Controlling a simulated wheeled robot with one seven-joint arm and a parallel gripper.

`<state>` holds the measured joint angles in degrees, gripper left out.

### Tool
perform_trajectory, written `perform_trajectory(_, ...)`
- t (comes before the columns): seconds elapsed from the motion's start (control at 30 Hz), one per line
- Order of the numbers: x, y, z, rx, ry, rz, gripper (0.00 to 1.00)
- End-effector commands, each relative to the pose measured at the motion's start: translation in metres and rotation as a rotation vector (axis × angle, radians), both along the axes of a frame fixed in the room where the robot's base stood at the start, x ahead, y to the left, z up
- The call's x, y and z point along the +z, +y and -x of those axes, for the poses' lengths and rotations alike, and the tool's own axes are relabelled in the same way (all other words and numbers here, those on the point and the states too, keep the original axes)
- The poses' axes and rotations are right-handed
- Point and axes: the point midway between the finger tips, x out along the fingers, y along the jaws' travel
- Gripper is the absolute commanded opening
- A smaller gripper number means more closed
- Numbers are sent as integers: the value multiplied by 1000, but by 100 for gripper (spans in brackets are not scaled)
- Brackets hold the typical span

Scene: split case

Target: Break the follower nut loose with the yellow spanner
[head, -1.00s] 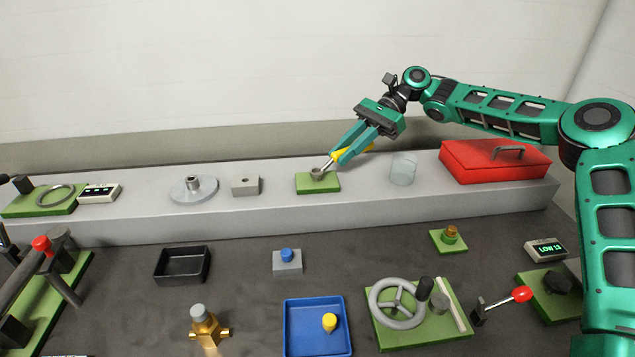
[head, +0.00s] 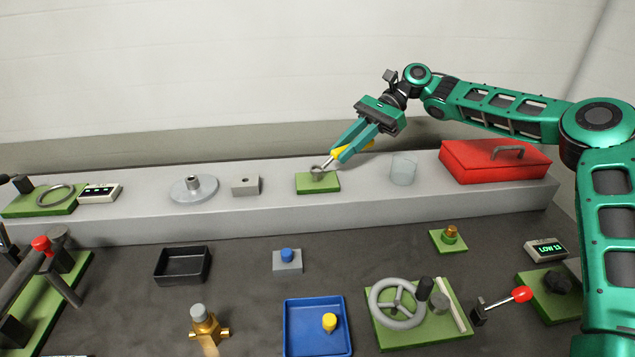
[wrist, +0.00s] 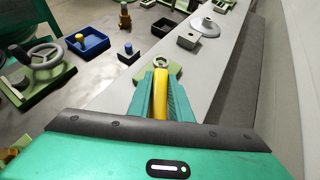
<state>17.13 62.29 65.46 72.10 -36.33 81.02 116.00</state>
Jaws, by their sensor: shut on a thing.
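My gripper (head: 347,149) is shut on the yellow spanner (head: 366,147), whose handle lies between the two teal fingers. The spanner handle (wrist: 160,95) also shows between the fingers in the wrist view. The spanner's grey ring head (head: 317,171) is at a small green plate (head: 325,185) on the raised grey ledge. In the wrist view the ring head (wrist: 157,58) lies over the plate, ahead of the fingertips. The follower nut cannot be made out; the ring head and its small size hide whether the ring is seated around it.
On the ledge, a grey block (head: 245,186) and a round flanged disc (head: 194,189) stand left of the plate. A clear cup (head: 403,170) and a red box (head: 494,161) stand to its right. A blue tray (head: 290,330) and a handwheel (head: 398,303) are on the bench below.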

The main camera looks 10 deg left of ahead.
Motion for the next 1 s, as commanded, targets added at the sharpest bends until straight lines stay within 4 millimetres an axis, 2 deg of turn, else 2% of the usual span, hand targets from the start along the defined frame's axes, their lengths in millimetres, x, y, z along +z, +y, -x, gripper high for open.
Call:
perform_trajectory(0.47,4,0,0,0,-1,-1,0)
perform_trajectory(1.0,25,0,0,-1,0,0,0)
